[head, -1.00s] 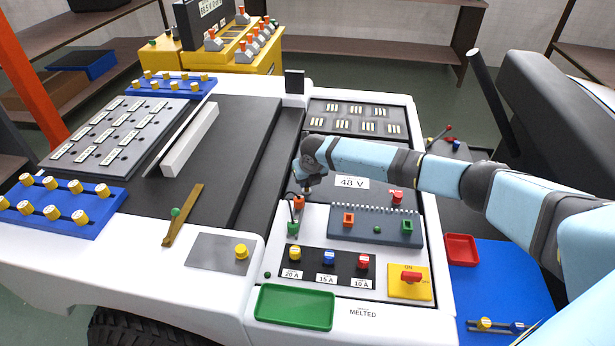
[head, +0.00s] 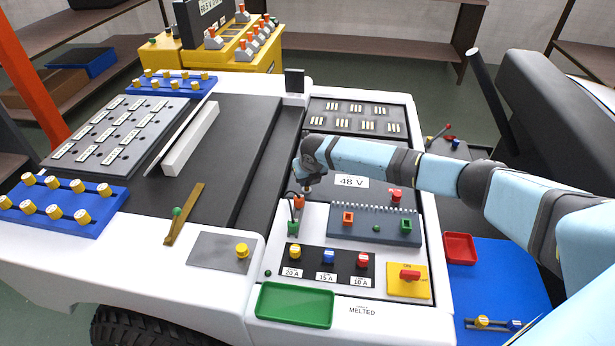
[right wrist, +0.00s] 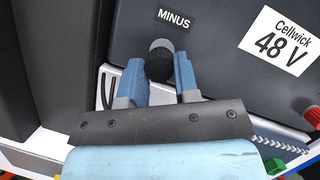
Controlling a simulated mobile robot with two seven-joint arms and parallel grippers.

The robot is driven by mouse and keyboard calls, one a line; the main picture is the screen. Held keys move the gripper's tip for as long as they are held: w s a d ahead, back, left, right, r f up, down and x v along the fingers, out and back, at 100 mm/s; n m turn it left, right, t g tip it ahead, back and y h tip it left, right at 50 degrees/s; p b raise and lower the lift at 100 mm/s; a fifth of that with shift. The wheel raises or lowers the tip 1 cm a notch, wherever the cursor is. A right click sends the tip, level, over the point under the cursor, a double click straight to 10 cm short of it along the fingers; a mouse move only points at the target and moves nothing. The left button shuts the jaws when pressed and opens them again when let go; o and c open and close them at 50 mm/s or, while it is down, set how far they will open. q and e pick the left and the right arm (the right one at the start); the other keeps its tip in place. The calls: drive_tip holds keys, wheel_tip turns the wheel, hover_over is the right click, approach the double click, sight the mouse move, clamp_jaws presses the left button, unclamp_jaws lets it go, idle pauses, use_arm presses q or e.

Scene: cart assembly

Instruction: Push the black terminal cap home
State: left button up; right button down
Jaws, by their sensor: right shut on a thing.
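In the right wrist view the black terminal cap (right wrist: 159,67) sits between the two blue fingers of my right gripper (right wrist: 160,78), beside the MINUS label (right wrist: 176,14) on the dark 48 V battery (right wrist: 215,60). A grey round part (right wrist: 161,44) shows at the cap's far side. My right gripper is shut on the cap. In the head view my right gripper (head: 307,187) points down at the battery's left edge, and my wrist hides the cap. I cannot tell how far the cap is seated. My left gripper is not in view.
A red terminal part (head: 396,195) stands on the battery's right side. In front are a fuse panel (head: 345,268), a yellow switch (head: 421,289) and a green tray (head: 294,306).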

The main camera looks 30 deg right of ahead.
idle(0.3)
drive_tip(key=shift+f, duration=0.15)
drive_tip(key=shift+f+b, duration=0.55)
drive_tip(key=shift+f, duration=0.2)
drive_tip(key=shift+f, duration=0.35)
drive_tip(key=shift+f, duration=0.1)
drive_tip(key=c, duration=0.8)
unclamp_jaws()
